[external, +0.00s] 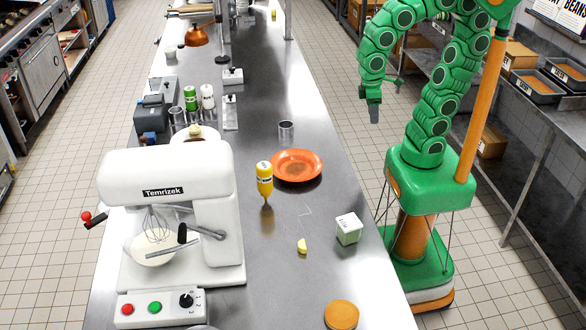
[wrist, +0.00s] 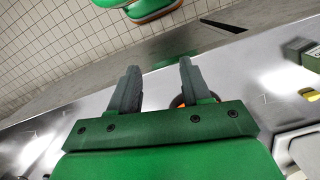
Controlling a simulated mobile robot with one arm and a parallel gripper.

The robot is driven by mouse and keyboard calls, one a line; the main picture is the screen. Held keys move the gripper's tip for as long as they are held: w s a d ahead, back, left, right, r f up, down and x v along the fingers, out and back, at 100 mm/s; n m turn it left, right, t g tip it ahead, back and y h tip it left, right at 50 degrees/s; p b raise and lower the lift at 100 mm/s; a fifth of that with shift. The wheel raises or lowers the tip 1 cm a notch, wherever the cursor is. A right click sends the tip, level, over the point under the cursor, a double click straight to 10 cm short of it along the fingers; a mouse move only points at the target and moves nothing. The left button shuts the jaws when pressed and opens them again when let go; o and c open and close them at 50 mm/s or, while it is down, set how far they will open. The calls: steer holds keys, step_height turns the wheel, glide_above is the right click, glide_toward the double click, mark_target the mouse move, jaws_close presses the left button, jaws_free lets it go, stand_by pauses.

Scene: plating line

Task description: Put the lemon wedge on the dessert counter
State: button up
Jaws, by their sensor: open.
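The lemon wedge (external: 302,246), small and yellow, lies on the long steel counter (external: 262,285) in the external view, between the mustard-yellow bottle (external: 265,180) and a small white tub (external: 348,229). No surface is visibly marked as the dessert counter.
An orange plate (external: 297,166) and a metal cup (external: 286,131) stand above the wedge in the picture. A round orange-brown item (external: 341,315) lies at the near end. A white mixer (external: 170,195) fills the left side. Steel around the wedge is clear.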

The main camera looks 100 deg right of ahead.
steer(key=s+d+f+n, duration=0.1)
steer(key=s+d+n, duration=0.1)
steer(key=s, duration=0.4)
steer(key=shift+s+d+f, duration=0.15)
steer(key=shift+s+d, duration=0.2)
steer(key=shift+d, duration=0.1)
